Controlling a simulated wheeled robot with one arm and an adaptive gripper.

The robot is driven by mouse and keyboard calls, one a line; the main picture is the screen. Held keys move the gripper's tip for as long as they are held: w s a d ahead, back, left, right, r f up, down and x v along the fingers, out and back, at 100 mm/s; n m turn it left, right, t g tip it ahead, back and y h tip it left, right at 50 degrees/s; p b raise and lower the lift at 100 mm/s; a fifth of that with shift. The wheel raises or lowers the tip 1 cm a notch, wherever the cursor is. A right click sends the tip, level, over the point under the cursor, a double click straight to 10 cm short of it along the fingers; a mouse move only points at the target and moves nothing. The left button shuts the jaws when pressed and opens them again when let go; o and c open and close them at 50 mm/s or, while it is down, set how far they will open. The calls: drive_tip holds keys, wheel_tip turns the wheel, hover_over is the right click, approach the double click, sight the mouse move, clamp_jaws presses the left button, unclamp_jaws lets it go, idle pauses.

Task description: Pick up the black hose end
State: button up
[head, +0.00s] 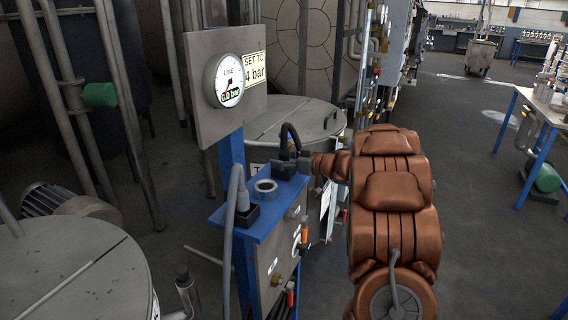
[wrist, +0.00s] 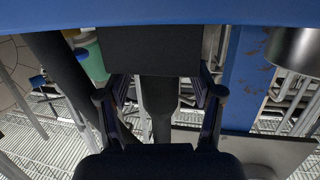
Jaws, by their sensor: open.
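The black hose end (wrist: 156,95) hangs between my gripper's two fingers in the wrist view, below a wide black block (wrist: 150,50). My gripper (wrist: 160,92) is open, with a finger on each side of it; I cannot tell whether either touches. In the head view, a black hose arch (head: 288,132) rises at the far end of the blue shelf (head: 262,232). My gripper (head: 284,168) is a small dark shape there, beside the hose, and its fingers are hard to make out.
A grey hose (head: 241,190) stands in a black socket on the shelf, near a silver ring (head: 265,187). A gauge board (head: 228,85) reads 0.0 bar, with a "SET TO 4 bar" label. Steel vessels stand close behind. Open floor (head: 480,200) lies to the right.

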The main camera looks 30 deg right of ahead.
sight(287, 149)
clamp_jaws()
idle(0.5)
drive_tip(key=shift+r, duration=0.15)
drive_tip(key=shift+r, duration=1.6)
drive_tip(key=s+a+b, duration=0.1)
drive_tip(key=s+a, duration=0.3)
drive_tip(key=s, duration=0.2)
drive_tip(key=s+a+r+b, duration=0.1)
drive_tip(key=s+a, duration=0.3)
drive_tip(key=s, duration=0.3)
drive_tip(key=shift+s+a+r+b, duration=0.25)
drive_tip(key=shift+a+b, duration=0.05)
drive_tip(key=shift+b, duration=0.1)
